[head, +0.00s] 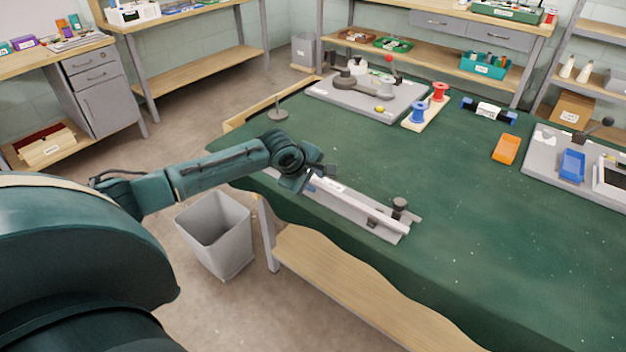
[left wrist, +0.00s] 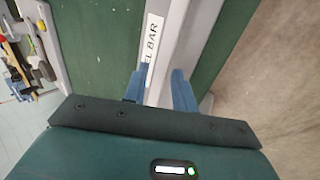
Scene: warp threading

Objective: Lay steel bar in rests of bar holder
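The bar holder (head: 392,226) is a long pale grey rail near the front edge of the green table. A dark knob (head: 400,204) stands at its right end. A long pale strip, seemingly the steel bar (head: 350,207), runs along the holder; I cannot tell whether it sits in the rests. My left gripper (head: 310,178) is at the holder's left end. In the left wrist view its blue fingers (left wrist: 160,88) are apart, with a pale strip between them, beside a label ending "EL BAR" (left wrist: 151,42). Whether they touch the strip is unclear. My right gripper is not in view.
The green table (head: 470,235) is clear to the right of the holder. Further back are a grey fixture (head: 335,97), blue and red spools (head: 419,112), an orange block (head: 506,149) and a blue tray (head: 572,165). A grey bin (head: 215,235) stands on the floor.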

